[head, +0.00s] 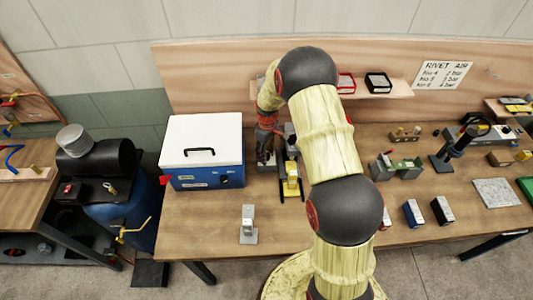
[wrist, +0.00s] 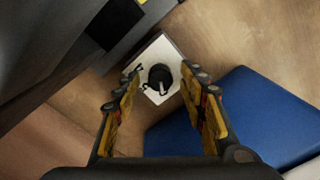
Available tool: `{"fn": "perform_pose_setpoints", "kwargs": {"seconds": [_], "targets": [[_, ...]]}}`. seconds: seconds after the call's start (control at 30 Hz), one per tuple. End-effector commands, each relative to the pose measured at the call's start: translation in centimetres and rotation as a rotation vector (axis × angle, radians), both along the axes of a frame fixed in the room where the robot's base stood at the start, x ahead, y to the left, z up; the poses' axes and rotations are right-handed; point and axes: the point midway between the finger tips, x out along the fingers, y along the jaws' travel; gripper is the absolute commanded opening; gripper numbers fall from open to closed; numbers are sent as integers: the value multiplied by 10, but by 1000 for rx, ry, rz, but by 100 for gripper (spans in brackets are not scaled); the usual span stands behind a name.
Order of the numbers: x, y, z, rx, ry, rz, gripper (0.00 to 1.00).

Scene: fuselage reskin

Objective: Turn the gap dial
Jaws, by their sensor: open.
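A round black knob (wrist: 160,77) on a white square plate (wrist: 158,50), which looks like the gap dial, shows in the wrist view. Thin dark marks lie beside the knob. My gripper (wrist: 160,80) is open, with its yellow-padded fingers on either side of the knob in the picture. I cannot tell how far the fingertips are from it or whether they touch. In the head view my gripper (head: 266,148) points down just right of the blue box. The knob cannot be made out there.
The blue box (head: 204,178) with a white lid stands left of my gripper. A yellow-and-black tool (head: 292,180) stands close on the right. A small grey stand (head: 248,226) is near the front edge. A dark grey body (wrist: 60,45) fills the wrist view's upper left.

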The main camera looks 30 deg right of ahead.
Motion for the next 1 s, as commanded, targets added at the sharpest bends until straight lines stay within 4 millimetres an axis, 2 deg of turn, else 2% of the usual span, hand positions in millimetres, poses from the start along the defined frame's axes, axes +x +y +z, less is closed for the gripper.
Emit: {"fn": "perform_pose_setpoints", "kwargs": {"seconds": [0.77, 1.0], "targets": [[0, 0, 0, 0, 0, 0, 0], [0, 0, 0, 0, 0, -13, 0]]}}
